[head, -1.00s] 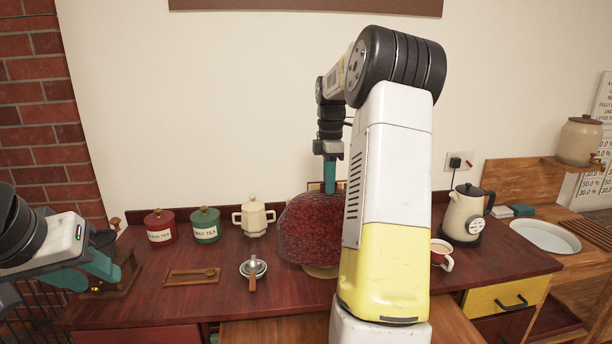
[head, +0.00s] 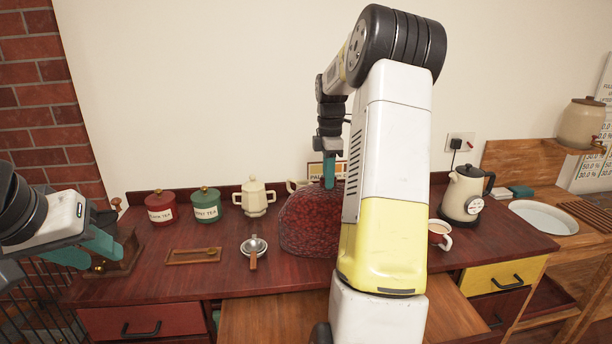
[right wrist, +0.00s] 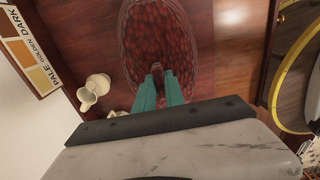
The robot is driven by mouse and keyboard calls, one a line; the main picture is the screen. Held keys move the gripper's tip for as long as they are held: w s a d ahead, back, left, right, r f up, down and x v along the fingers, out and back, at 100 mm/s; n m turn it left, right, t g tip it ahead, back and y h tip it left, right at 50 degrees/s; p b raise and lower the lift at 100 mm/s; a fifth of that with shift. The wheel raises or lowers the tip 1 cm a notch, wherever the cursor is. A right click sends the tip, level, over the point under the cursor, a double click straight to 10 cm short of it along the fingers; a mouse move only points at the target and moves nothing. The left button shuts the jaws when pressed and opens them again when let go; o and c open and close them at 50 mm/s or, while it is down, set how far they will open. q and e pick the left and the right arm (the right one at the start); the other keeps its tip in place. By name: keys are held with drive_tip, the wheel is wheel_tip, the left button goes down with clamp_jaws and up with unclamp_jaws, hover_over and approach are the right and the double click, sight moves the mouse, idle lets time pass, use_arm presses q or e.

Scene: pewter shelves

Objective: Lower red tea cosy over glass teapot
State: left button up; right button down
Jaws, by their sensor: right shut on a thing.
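The red tea cosy (head: 312,222) is a mottled dark-red dome, upright at the middle of the counter. Its lower edge looks at or very near the counter top; I cannot tell if it touches. My right gripper (head: 329,172) points down above it, shut on its top loop. In the right wrist view, the teal fingers (right wrist: 160,88) pinch the loop, with the cosy (right wrist: 160,35) beyond. The glass teapot is not visible; the cosy may hide it. My left gripper (head: 88,250) is open and empty at the far left, in front of a wooden box.
Behind stand a red canister (head: 160,207), green canister (head: 206,205) and cream pot (head: 254,198). A small tray (head: 193,256) and strainer (head: 253,246) lie left of the cosy. My right arm blocks part of the counter.

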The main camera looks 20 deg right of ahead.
drive_tip(key=c, duration=1.3)
unclamp_jaws()
drive_tip(key=shift+c, duration=0.2)
drive_tip(key=shift+r, duration=0.1)
wheel_tip(320, 180, up, 8)
drive_tip(key=shift+f, duration=0.15)
drive_tip(key=s+a+r+m+t, duration=0.2)
drive_tip(key=s+a+r+m, duration=0.3)
drive_tip(key=a, duration=0.3)
drive_tip(key=s+a+f+m+t+y, duration=0.1)
drive_tip(key=s+a+m, duration=0.4)
drive_tip(key=s, duration=0.5)
drive_tip(key=s+a+f+m+t+y, duration=0.1)
drive_tip(key=s+a+f+m+t, duration=0.2)
drive_tip(key=s+a, duration=0.5)
drive_tip(key=s+m, duration=0.1)
drive_tip(key=s, duration=0.1)
drive_tip(key=shift+s+a+f+m, duration=0.3)
drive_tip(key=shift+s+m, duration=0.05)
drive_tip(key=shift+m, duration=0.05)
